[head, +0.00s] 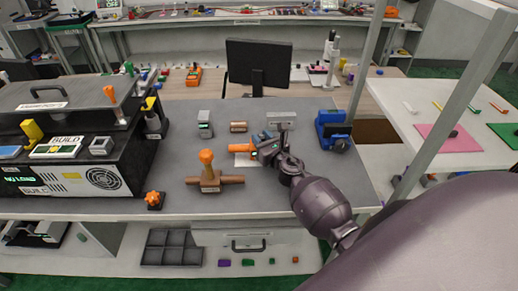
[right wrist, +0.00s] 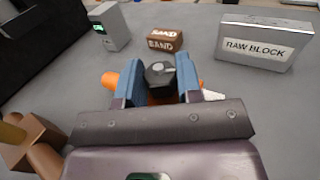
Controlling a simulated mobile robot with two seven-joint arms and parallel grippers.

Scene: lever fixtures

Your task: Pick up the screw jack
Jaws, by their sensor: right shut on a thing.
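My right gripper (head: 267,146) is over the middle of the grey bench top. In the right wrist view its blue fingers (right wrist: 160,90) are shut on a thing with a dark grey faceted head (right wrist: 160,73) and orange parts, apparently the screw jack. An orange part of it (head: 241,148) sticks out to the left of the fingers in the head view, over a white label on the bench. The fingers hide most of its body, and I cannot tell whether it touches the bench. My left gripper is not in view.
A brown pipe fitting with an orange handle (head: 207,166) stands left of the gripper. Behind are a grey box (head: 204,122), a brown sand block (head: 239,127) and a raw block (head: 281,118). A blue device (head: 332,128) stands right. The front bench strip is mostly clear.

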